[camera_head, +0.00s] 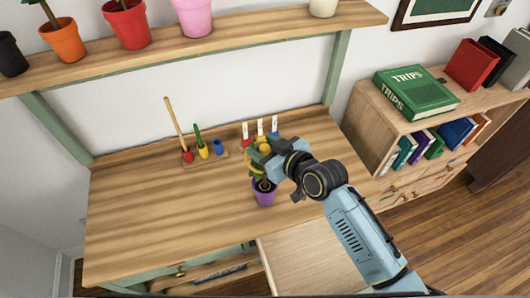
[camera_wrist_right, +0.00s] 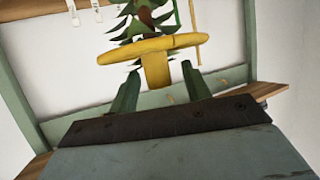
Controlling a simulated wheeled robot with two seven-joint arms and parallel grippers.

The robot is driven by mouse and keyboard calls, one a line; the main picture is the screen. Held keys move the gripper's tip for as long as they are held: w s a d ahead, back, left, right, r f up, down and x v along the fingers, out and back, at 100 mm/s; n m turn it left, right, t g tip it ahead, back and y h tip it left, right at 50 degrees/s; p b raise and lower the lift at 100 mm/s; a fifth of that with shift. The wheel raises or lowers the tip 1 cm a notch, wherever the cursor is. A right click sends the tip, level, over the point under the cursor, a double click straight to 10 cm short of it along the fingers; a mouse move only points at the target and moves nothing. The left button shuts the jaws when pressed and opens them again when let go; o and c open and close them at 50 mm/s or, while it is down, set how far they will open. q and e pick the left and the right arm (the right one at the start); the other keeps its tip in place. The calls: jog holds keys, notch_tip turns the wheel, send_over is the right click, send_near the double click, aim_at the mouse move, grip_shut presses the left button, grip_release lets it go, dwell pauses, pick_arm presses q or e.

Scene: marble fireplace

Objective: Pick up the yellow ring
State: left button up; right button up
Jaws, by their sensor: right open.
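The yellow ring (camera_wrist_right: 150,47) is seen nearly edge-on in the right wrist view, in front of the leaves of a green plant (camera_wrist_right: 140,20). It looks set around the plant, but its far side is hidden. A yellow tab hangs from the ring toward the space between my fingertips. My right gripper (camera_wrist_right: 160,92) is open, with one dark green finger on each side below the tab; contact is not visible. In the head view my right gripper (camera_head: 262,156) is over the plant in a purple pot (camera_head: 264,196) and partly hides the ring. My left gripper is out of view.
The pot stands on a wooden worktable (camera_head: 170,225). Behind it are a stand with small coloured pots (camera_head: 203,151) and white-tagged pots (camera_head: 260,128). A shelf (camera_head: 200,48) with flowerpots runs above. The table's left side is clear.

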jog(key=c, duration=1)
